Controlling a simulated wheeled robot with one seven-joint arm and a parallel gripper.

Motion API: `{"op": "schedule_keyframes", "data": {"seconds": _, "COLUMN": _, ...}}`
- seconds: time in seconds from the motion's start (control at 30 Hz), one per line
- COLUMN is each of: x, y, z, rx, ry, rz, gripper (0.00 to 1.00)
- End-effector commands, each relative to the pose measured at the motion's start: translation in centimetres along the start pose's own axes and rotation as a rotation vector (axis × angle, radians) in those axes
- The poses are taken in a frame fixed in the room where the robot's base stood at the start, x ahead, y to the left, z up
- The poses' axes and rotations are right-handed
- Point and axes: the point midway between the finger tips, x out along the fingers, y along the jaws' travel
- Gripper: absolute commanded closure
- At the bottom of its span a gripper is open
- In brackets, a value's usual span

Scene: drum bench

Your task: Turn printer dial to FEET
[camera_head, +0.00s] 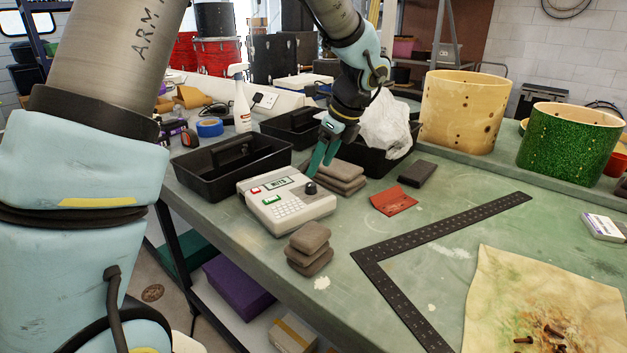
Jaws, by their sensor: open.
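The printer (286,214) is a pale box with a keypad on the bench, left of centre. Its screen (279,183) shows short dark text that I cannot read surely. A red button and a green button sit on its left part. The dark round dial (310,188) is at its upper right corner; its pointer setting is too small to read. My gripper (316,174) is open, its teal fingers pointing down just above the dial. I cannot tell whether the fingertips touch the dial.
Stacked brown pads (344,178) lie right of the printer, and more (309,246) in front of it. Black totes (232,168) stand behind, one holding a white bag (386,128). A metal square (398,262), a red card (393,201) and drum shells (462,110) are to the right.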

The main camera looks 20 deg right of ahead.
Motion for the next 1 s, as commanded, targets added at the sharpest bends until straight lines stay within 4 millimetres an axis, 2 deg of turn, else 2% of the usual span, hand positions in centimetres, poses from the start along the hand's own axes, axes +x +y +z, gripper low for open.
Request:
{"op": "schedule_keyframes", "data": {"seconds": 0.1, "x": 2.3, "y": 0.1, "z": 0.0, "rx": -0.001, "ry": 0.001, "rz": 0.005, "gripper": 0.34}}
{"op": "schedule_keyframes", "data": {"seconds": 0.3, "x": 5.0, "y": 0.1, "z": 0.0, "rx": -0.002, "ry": 0.001, "rz": 0.002, "gripper": 0.34}}
{"op": "schedule_keyframes", "data": {"seconds": 0.5, "x": 6.0, "y": 0.1, "z": 0.0, "rx": -0.003, "ry": 0.001, "rz": 0.001, "gripper": 0.34}}
{"op": "schedule_keyframes", "data": {"seconds": 0.73, "x": 6.1, "y": 0.1, "z": 0.0, "rx": -0.004, "ry": 0.001, "rz": 0.0, "gripper": 0.34}}
{"op": "schedule_keyframes", "data": {"seconds": 1.0, "x": 6.0, "y": 0.1, "z": 0.0, "rx": -0.004, "ry": 0.001, "rz": 0.0, "gripper": 0.64}}
